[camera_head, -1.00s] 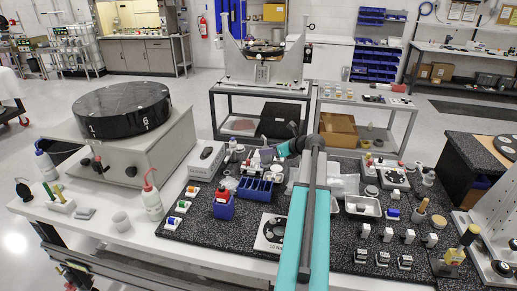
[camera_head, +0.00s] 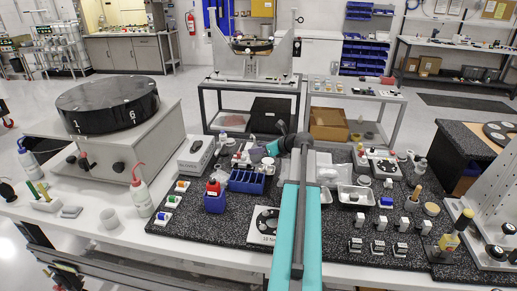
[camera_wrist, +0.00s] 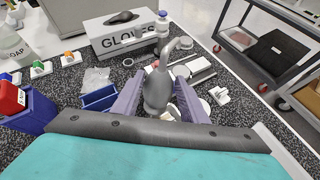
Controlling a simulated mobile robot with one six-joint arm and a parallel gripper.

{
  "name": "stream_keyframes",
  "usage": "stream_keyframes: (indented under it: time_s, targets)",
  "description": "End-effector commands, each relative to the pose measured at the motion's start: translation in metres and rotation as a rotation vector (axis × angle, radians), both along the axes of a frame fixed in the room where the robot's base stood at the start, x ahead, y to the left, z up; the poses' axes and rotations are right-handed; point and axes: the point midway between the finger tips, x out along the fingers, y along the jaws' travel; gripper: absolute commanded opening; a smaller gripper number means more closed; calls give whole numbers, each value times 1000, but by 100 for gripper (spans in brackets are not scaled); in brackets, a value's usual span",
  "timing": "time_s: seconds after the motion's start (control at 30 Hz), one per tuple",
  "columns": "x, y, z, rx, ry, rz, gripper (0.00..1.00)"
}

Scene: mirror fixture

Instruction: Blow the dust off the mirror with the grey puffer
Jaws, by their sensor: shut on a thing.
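My gripper (camera_wrist: 158,82), with purple fingers, is shut on the grey puffer (camera_wrist: 157,94). The puffer is upright between the fingers, and its bent nozzle points up and to the right in the wrist view. In the head view my gripper (camera_head: 259,154) is over the speckled bench top, and the puffer is too small to make out there. A large black disc marked 1 and 6 (camera_head: 108,103) sits on a white console at the left. I cannot tell which is the mirror, and no dust is discernible.
A gloves box (camera_wrist: 122,35) stands beyond the puffer.

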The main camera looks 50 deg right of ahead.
Motion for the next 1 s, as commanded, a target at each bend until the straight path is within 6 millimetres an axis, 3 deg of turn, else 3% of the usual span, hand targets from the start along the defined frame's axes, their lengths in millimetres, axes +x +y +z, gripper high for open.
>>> stream_keyframes:
  time_s: [0.1,0.3,1.0]
  targets:
    - [0,0,-13,0,0,0,29]
    - [1,0,-21,0,-1,1,29]
    - [0,2,-20,0,0,2,29]
